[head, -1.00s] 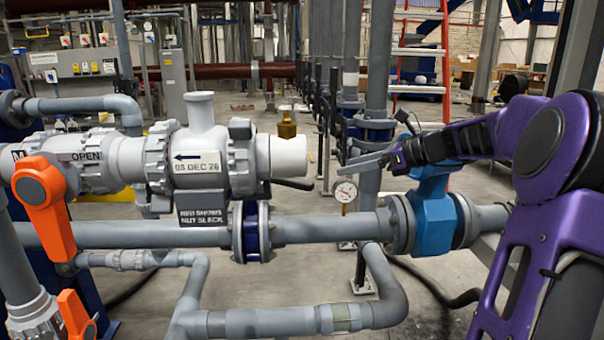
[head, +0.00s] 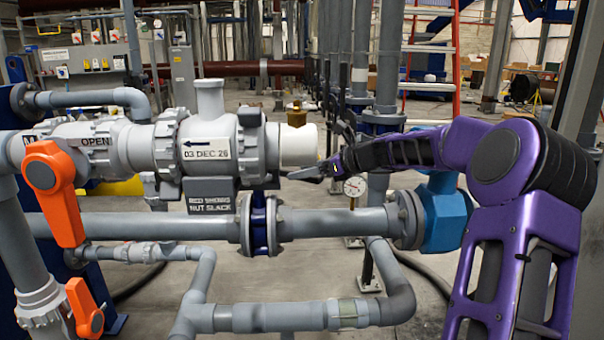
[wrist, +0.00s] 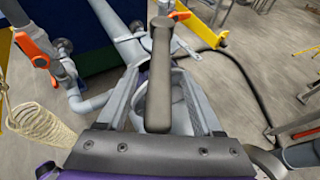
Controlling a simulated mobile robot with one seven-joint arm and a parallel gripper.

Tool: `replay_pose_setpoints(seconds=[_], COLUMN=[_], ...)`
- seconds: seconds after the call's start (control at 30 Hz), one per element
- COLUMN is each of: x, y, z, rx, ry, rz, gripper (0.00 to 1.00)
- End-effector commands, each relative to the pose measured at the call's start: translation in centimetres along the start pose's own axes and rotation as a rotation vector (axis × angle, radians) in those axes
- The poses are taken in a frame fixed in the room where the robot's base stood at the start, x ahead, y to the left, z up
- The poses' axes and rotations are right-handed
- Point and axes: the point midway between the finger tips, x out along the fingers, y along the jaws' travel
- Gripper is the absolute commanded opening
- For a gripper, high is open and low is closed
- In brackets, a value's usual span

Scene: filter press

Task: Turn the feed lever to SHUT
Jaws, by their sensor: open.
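A dark grey lever (wrist: 160,75) lies lengthwise in the wrist view, between the two spread fingers of my gripper (wrist: 162,95). I cannot tell whether either finger touches it. In the head view my gripper (head: 312,171) is beside the white pipe end of the grey valve (head: 208,150), where its fingers hide most of this lever. An orange lever (head: 54,193) hangs down at the left, by a label reading OPEN (head: 95,141). A smaller orange lever (head: 85,308) is below it. No visible label names the feed lever.
A brass-coloured fitting (head: 296,116) stands on the white pipe end close above my gripper. A gauge (head: 354,187) and a blue valve (head: 443,215) are below and right. A horizontal grey pipe (head: 330,224) runs underneath. In the wrist view, coiled rope (wrist: 38,125) hangs at left.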

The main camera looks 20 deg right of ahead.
Motion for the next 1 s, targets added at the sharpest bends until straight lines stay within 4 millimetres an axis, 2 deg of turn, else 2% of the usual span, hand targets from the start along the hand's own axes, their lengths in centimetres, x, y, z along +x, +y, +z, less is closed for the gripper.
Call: replay_pose_setpoints(seconds=[0.13, 0.4, 0.77, 1.0], x=[0.72, 0.80, 0.77, 0.77], y=[-0.04, -0.03, -0.03, -0.03], z=[0.04, 0.02, 0.01, 0.00], rx=[-0.001, -0.001, -0.001, -0.001], ry=[0.000, 0.000, 0.000, 0.000], rz=[-0.002, -0.002, -0.001, -0.001], gripper=[0.68, 0.66, 0.01, 0.00])
